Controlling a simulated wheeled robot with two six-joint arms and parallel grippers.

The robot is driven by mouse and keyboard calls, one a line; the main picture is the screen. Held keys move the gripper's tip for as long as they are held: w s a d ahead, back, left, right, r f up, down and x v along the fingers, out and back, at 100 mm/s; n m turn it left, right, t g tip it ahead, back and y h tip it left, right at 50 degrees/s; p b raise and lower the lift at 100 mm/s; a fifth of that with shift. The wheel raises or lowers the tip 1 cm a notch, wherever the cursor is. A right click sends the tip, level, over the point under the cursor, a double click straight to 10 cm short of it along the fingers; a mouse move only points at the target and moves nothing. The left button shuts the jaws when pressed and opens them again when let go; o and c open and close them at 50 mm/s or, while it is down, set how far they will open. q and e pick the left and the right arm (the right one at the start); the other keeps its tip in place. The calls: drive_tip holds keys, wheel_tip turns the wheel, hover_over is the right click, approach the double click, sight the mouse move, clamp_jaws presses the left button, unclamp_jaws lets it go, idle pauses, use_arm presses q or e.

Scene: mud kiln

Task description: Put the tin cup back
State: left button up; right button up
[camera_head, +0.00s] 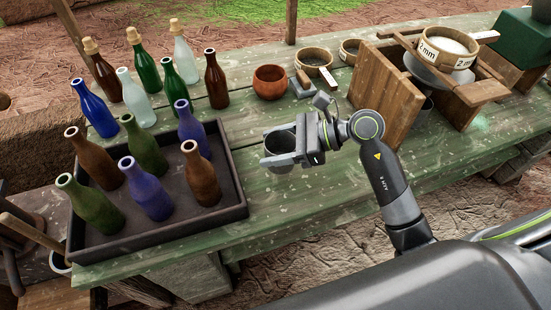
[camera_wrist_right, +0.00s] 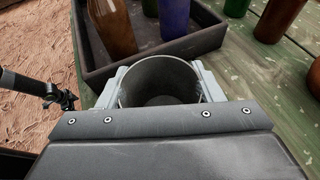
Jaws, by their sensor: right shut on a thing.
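My right gripper (camera_head: 275,153) is shut on the tin cup (camera_head: 281,143), a grey cup with a dark inside, over the middle of the green table, right of the bottle tray. In the right wrist view the cup (camera_wrist_right: 160,76) is seen from above its open mouth, with a grey finger on each side. It looks empty. Its lower part is hidden by the gripper, and I cannot tell whether it touches the table. My left gripper is not in view.
A dark tray (camera_head: 243,211) holds several bottles, with several more bottles behind it. A clay bowl (camera_head: 270,82), sieves (camera_head: 315,60) and a small grey object (camera_head: 303,86) lie beyond the gripper. A wooden frame (camera_head: 385,95) with a sieve on top stands right. Green tabletop (camera_head: 290,205) in front is clear.

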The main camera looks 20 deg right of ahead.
wheel_tip(320, 180, down, 4)
drive_tip(key=shift+f, duration=0.1)
drive_tip(key=shift+f, duration=0.1)
drive_tip(key=shift+f, duration=0.15)
drive_tip(key=o, duration=0.9)
drive_tip(key=shift+r, duration=0.25)
